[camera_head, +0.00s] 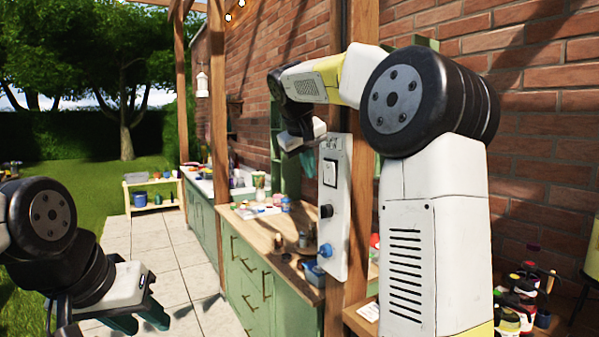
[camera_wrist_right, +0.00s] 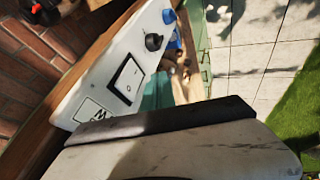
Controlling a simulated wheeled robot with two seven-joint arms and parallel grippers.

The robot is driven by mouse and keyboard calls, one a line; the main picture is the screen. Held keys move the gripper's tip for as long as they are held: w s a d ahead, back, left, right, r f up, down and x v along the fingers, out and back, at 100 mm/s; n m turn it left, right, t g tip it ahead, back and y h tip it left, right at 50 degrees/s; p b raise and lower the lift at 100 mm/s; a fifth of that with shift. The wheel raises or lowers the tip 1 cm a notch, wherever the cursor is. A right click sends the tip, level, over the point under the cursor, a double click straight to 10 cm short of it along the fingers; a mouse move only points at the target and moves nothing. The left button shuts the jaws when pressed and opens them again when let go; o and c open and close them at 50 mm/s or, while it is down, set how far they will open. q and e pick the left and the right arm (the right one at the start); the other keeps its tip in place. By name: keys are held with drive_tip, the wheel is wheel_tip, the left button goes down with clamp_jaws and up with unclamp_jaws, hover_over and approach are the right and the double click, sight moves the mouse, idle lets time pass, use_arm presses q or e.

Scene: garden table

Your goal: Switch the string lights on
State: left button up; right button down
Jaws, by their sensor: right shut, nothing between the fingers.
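A white control panel (camera_head: 333,235) is fixed to a wooden post. It carries a rocker switch (camera_head: 330,172), a black knob (camera_head: 326,211) and a blue knob (camera_head: 325,250). In the right wrist view the rocker switch (camera_wrist_right: 125,82) has a black frame and a white face. My right gripper (camera_head: 309,163) is shut and empty, beside the panel's upper left; its teal fingers (camera_wrist_right: 158,92) are partly hidden in the wrist view. I cannot tell if they touch the switch. My left gripper (camera_head: 143,320) is open and empty at lower left. String-light bulbs (camera_head: 229,16) hang at the top; whether they glow is unclear.
A green counter with a wooden top (camera_head: 258,226) runs behind the panel, holding jars and small items. Bottles (camera_head: 515,303) stand at lower right. A brick wall (camera_head: 540,130) is close to my right arm. The paved floor (camera_head: 165,250) at left is clear.

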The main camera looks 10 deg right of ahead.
drive_tip(key=a+v, duration=0.1)
drive_tip(key=v, duration=0.7)
drive_tip(key=shift+s+a+f, duration=0.2)
drive_tip(key=shift+s+f, duration=0.15)
drive_tip(key=s+f+m+y, duration=0.1)
drive_tip(key=s+f+y, duration=0.2)
drive_tip(key=s+f, duration=0.8)
drive_tip(key=s+f+m+y, duration=0.1)
drive_tip(key=s+f+y, duration=0.1)
drive_tip(key=s+f, duration=0.9)
drive_tip(key=s, duration=0.5)
drive_tip(key=shift+a+f+y, duration=0.3)
drive_tip(key=shift+a+y, duration=0.1)
drive_tip(key=shift+w+a, duration=0.1)
